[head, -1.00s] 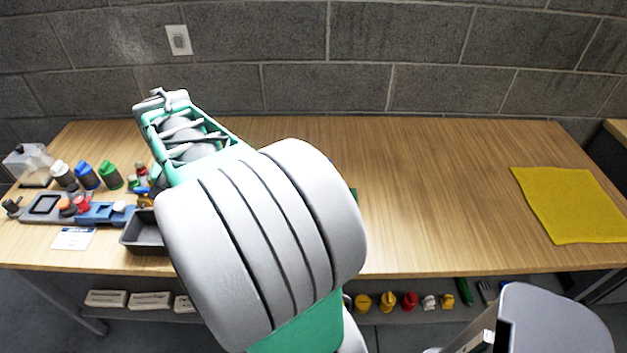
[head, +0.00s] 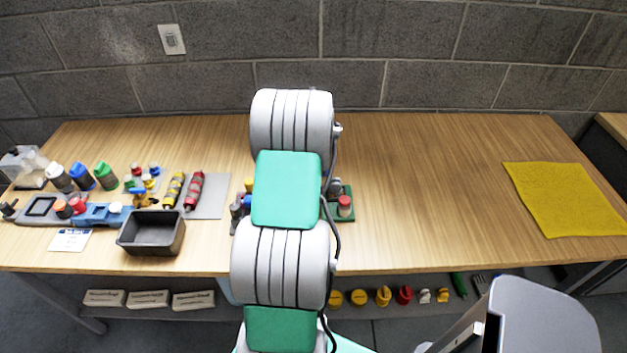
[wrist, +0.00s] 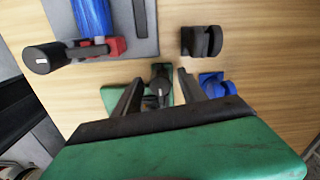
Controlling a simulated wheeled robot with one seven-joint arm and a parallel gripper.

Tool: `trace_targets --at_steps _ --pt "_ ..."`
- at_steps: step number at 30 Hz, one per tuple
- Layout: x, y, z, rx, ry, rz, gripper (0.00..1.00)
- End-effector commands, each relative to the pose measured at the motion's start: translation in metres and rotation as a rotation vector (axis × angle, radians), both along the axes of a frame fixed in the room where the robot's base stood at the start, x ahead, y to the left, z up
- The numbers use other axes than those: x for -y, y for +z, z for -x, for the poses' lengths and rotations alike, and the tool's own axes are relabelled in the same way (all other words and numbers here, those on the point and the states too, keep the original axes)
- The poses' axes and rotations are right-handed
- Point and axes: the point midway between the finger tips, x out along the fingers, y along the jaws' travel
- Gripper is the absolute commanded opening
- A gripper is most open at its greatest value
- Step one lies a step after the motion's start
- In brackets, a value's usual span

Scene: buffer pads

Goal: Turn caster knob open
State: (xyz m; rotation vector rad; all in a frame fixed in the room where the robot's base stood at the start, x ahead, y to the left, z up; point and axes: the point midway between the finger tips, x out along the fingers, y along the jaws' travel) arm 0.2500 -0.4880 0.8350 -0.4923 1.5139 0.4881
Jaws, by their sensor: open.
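My gripper, a green body with two black fingers (wrist: 158,82), is open in the wrist view. A black round-topped knob (wrist: 160,84) on a small green plate (wrist: 112,96) shows between the fingers; I cannot tell how far below them it is. A black caster-like piece (wrist: 200,41) lies beyond the right fingertip, and a blue one (wrist: 218,86) sits right of that finger. I cannot tell for sure which is the caster knob. In the head view my arm hides the gripper and most of this area; a green plate with a red-topped knob (head: 344,204) shows right of the arm.
In the wrist view, a blue cylinder (wrist: 91,17) with a red and black handled part (wrist: 45,58) lies on a grey mat to the left. In the head view, a dark bin (head: 151,232) and bottles stand left. A yellow cloth (head: 566,200) lies right, with clear table before it.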

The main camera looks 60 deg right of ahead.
Motion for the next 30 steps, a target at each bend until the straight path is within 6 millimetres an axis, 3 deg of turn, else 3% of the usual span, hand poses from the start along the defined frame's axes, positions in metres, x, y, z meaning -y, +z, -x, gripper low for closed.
trace_targets --at_steps 6,24,30 --pt "-0.0003 -0.0008 -0.0002 0.0 0.001 0.0 0.48" --pt "-0.0004 -0.0004 -0.0003 0.0 0.002 0.0 0.0" --pt "-0.0004 -0.0003 -0.0003 0.0 0.002 0.0 0.0"
